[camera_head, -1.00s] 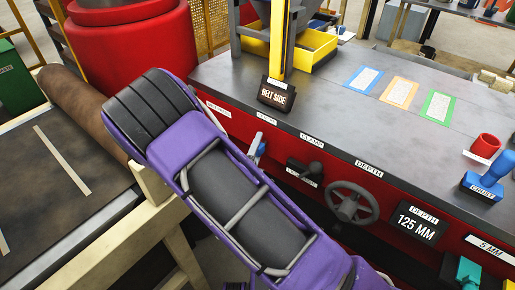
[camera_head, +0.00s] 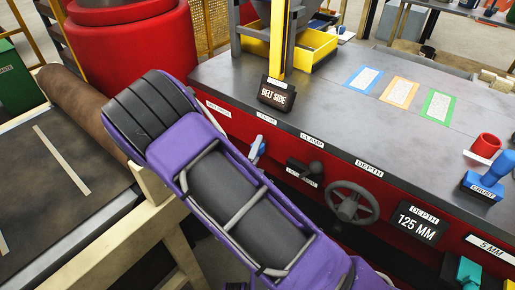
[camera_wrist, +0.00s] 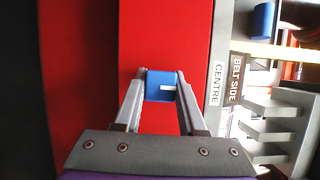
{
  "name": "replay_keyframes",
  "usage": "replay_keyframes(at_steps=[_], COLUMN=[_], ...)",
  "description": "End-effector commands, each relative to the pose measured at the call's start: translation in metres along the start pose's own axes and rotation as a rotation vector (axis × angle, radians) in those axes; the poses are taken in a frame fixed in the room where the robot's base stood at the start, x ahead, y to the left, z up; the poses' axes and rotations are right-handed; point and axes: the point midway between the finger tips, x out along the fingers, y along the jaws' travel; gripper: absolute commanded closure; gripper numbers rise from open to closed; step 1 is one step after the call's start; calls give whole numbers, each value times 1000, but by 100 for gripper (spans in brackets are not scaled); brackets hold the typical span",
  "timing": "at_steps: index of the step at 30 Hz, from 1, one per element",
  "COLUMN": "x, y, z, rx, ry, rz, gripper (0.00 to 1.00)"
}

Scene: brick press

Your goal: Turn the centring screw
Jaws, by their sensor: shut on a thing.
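The centring screw has a blue knob (camera_wrist: 160,86) with a short white mark, seen in the wrist view on the red front panel beside the "CENTRE" label (camera_wrist: 217,84). My gripper (camera_wrist: 161,76) is shut on this knob, one finger on each side. The white mark lies level in the wrist view.
To the right on the red panel are the clamp lever (camera_head: 314,169) and the depth handwheel (camera_head: 352,203). The "BELT SIDE" sign (camera_head: 275,94) stands on the table edge above. A brown belt (camera_head: 50,165) lies to the left.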

Motion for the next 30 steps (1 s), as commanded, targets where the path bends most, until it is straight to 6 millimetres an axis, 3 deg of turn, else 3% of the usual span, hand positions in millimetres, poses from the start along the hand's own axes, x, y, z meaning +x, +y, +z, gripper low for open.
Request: replay_keyframes(at_steps=[30], x=[0], y=[2], z=[0], rx=[755], ry=[-1], rz=[-313], gripper=[100])
